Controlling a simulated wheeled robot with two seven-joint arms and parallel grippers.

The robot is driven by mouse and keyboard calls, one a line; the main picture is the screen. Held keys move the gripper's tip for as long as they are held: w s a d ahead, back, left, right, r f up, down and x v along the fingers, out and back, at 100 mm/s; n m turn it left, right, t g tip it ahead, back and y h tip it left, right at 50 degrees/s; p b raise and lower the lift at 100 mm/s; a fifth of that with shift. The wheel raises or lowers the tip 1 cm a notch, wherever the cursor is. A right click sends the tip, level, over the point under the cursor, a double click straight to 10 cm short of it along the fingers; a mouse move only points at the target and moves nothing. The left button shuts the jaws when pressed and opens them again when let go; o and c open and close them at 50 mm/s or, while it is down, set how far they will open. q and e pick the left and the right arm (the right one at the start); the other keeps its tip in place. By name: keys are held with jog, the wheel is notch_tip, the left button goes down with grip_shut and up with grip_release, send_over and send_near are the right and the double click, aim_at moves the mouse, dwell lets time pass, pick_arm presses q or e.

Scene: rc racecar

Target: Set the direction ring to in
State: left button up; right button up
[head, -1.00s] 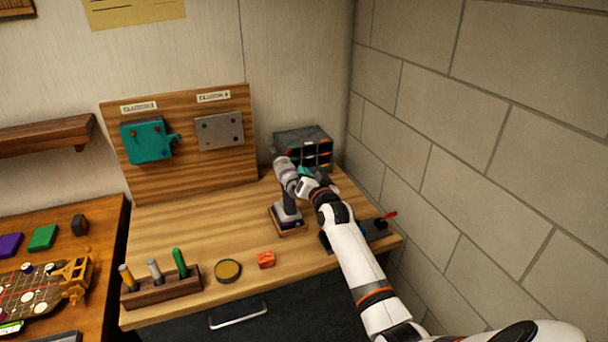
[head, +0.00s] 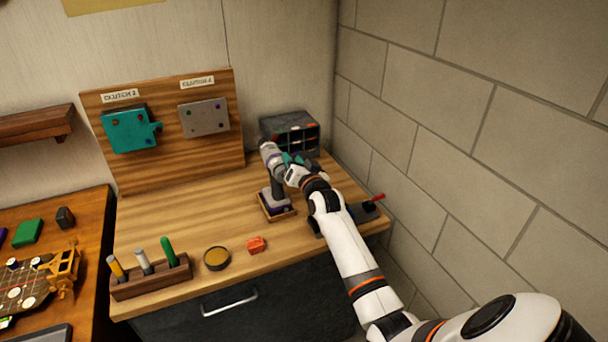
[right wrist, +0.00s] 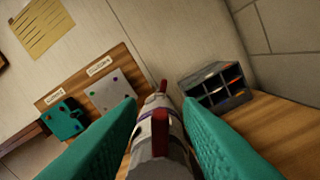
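A grey power driver (head: 276,190) with a dark grip stands upright in a wooden-edged holder on the bench, its head tilted toward the back left. My right gripper (head: 288,160) is at the driver's head, coming from the right. In the right wrist view its two teal fingers (right wrist: 160,105) lie on either side of the driver's grey and white body (right wrist: 155,150). A dark red raised piece (right wrist: 160,128) shows on top of that body. The fingers are apart, but I cannot tell whether they touch it. I cannot read the direction ring's setting. My left gripper is out of view.
A dark bin rack (head: 290,132) stands close behind the driver. A dark tool with a red lever (head: 362,211) lies to the right under my arm. An orange block (head: 257,245), round tin (head: 217,258) and tool rack (head: 150,278) sit at the front. A block wall rises at right.

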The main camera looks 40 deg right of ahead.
jog(key=b+v, duration=0.2)
jog(key=v, duration=0.8)
jog(key=shift+s, duration=0.25)
